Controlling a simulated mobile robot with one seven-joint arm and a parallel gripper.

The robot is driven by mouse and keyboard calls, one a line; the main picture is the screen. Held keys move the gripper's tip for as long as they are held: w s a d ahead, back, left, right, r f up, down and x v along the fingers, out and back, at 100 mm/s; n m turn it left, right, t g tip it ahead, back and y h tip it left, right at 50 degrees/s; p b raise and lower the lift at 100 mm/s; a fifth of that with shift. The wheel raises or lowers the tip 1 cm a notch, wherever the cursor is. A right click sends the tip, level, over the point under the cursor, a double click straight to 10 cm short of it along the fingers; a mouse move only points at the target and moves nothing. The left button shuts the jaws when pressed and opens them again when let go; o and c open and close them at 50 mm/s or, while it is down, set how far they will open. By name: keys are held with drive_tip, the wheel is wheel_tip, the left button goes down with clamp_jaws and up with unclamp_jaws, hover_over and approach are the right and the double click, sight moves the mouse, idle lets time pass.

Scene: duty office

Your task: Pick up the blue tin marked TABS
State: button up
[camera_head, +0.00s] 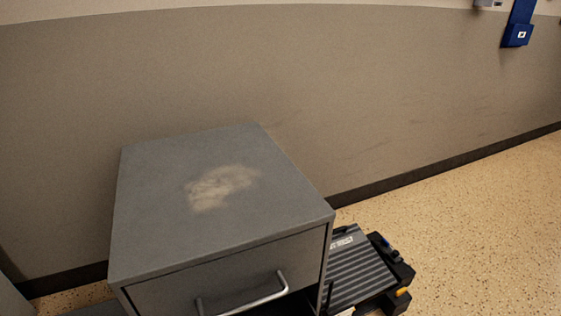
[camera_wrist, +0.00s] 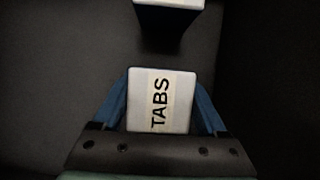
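The tin marked TABS (camera_wrist: 160,101) is in the wrist view, just in front of my gripper's palm. Its pale face with black lettering is turned to the camera; its sides are mostly hidden. My gripper (camera_wrist: 160,85) has one blue finger along each side of the tin, and no gap shows between them, so it looks shut on it. I cannot tell whether the tin rests on the dark surface below or hangs above it. Neither the tin nor my gripper can be made out in the head view.
A second pale-topped, dark-blue-sided box (camera_wrist: 171,16) stands beyond the tin, apart from it, on a dark floor (camera_wrist: 60,70). In the head view, a grey cabinet (camera_head: 150,235) with a handled drawer front (camera_head: 240,298) stands by the wall. Speckled floor (camera_head: 480,220) is clear to the right.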

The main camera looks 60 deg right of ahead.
drive_tip(key=c, duration=0.8)
drive_tip(key=shift+o, duration=0.2)
drive_tip(key=shift+r, duration=0.1)
